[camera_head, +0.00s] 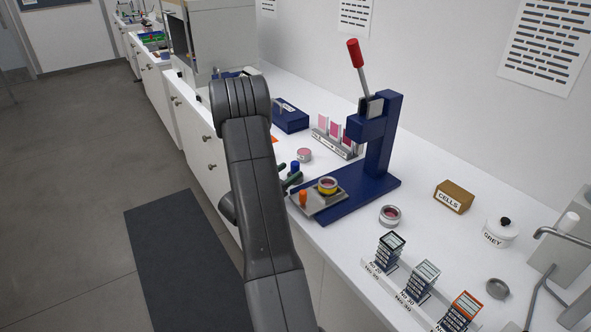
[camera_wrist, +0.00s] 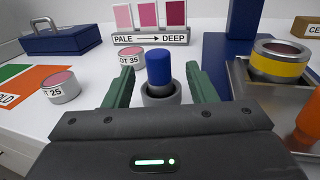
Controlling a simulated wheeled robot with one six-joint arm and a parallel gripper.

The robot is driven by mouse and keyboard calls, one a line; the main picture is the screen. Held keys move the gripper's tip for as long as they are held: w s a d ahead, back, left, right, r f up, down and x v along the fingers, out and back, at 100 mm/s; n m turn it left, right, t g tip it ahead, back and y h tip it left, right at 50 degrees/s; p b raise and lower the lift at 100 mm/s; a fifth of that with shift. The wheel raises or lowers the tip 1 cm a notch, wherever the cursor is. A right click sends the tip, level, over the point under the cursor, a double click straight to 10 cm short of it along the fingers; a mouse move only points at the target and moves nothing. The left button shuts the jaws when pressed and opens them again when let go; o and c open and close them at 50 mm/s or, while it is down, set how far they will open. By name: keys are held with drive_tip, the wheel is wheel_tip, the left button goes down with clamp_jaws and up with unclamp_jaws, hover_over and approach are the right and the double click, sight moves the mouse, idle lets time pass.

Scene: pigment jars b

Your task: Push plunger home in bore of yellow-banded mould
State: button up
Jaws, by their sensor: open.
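The yellow-banded mould (camera_head: 327,185) sits on a grey metal plate at the foot of a blue press; it also shows at the right of the wrist view (camera_wrist: 279,62). A blue-topped cylinder that looks like the plunger (camera_wrist: 159,67) stands upright in a round grey collar (camera_wrist: 160,95); in the head view its blue top (camera_head: 295,165) shows left of the mould. My gripper (camera_wrist: 160,70) is open, with one green finger on each side of the blue top and gaps between. The inside of the mould's bore is not clearly visible.
The blue press (camera_head: 378,150) with its red-knobbed lever (camera_head: 355,53) rises behind the mould. An orange knob (camera_head: 303,199) stands at the plate's front. Labelled pink jars, one marked 25 (camera_wrist: 60,86), stand left and behind. A pale-to-deep swatch rack (camera_wrist: 150,38) is behind.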

drive_tip(key=shift+p+x, duration=1.2)
drive_tip(key=shift+x, duration=1.95)
drive_tip(key=shift+f, duration=0.1)
drive_tip(key=shift+c, duration=0.4)
clamp_jaws()
